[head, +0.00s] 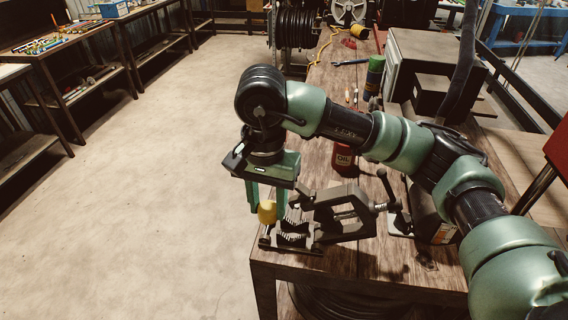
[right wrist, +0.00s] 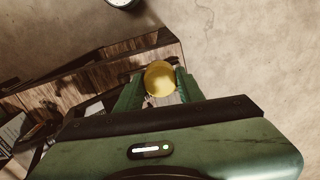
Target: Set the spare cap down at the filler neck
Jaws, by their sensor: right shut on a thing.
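The spare cap, a small yellow round piece (head: 267,212), is held between the green fingers of my right gripper (head: 267,204). In the right wrist view the cap (right wrist: 160,78) shows its round yellow face between both fingertips (right wrist: 158,90). In the head view it appears just above the left end of a dark metal clamp-like device (head: 292,236) at the table's front left corner. I cannot tell whether it touches anything. I cannot make out the filler neck for certain. My left gripper is not in view.
The wooden table (head: 270,262) carries a dark vise-like frame (head: 345,212), a red oil bottle (head: 343,160), a green-and-blue can (head: 374,74) and a wrench (head: 350,62). A hose reel (head: 296,38) stands behind. Bare floor (head: 150,190) lies left of the table.

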